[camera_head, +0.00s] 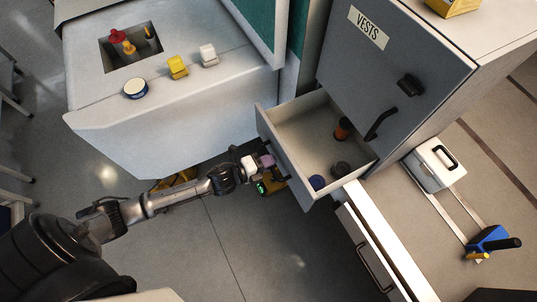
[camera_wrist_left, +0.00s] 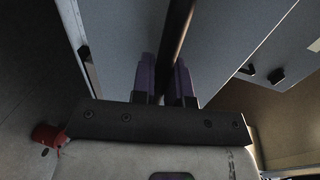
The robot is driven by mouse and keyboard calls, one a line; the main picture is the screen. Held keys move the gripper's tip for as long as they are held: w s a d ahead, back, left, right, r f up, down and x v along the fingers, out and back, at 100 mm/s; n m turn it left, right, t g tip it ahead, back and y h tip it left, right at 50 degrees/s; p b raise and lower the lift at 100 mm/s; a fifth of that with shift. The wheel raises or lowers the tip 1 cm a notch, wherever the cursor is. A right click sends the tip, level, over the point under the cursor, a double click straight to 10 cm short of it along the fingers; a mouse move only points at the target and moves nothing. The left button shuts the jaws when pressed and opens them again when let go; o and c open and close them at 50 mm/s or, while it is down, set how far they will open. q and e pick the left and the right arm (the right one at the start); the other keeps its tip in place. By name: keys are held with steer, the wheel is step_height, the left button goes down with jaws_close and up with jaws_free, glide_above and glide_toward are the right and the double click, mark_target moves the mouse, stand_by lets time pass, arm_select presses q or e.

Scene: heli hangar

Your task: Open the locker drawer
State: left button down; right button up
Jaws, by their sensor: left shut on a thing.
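The locker (camera_head: 385,75) is a grey cabinet labelled "VESTS" with a dark door handle (camera_head: 380,124). Its drawer (camera_head: 291,124), below the door, stands pulled well out, with its inside visible from above. An orange-and-black item (camera_head: 343,128), a dark round item (camera_head: 340,169) and a blue round item (camera_head: 317,182) lie in it. My left gripper (camera_head: 275,167) is at the outside of the drawer front. In the left wrist view, the purple fingers (camera_wrist_left: 164,78) are shut on a dark bar, the drawer handle (camera_wrist_left: 176,35). My right gripper is not in view.
A pale cabinet (camera_head: 170,125) stands left of the drawer, with yellow and white blocks and a round tin on top. To the right, a worktop (camera_head: 425,215) carries a white case (camera_head: 435,164) and a blue tool (camera_head: 489,240). Open floor (camera_head: 270,245) lies in front of the drawer.

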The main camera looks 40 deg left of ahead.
arm_select(q)
steer(key=shift+s+a, duration=0.1)
steer(key=shift+s, duration=0.05)
steer(key=c, duration=1.1)
jaws_free()
steer(key=shift+c, duration=0.2)
steer(key=b+v, duration=0.2)
steer(key=v, duration=1.1)
steer(key=shift+s+a, duration=0.15)
steer(key=shift+s, duration=0.2)
steer(key=shift+r, duration=0.1)
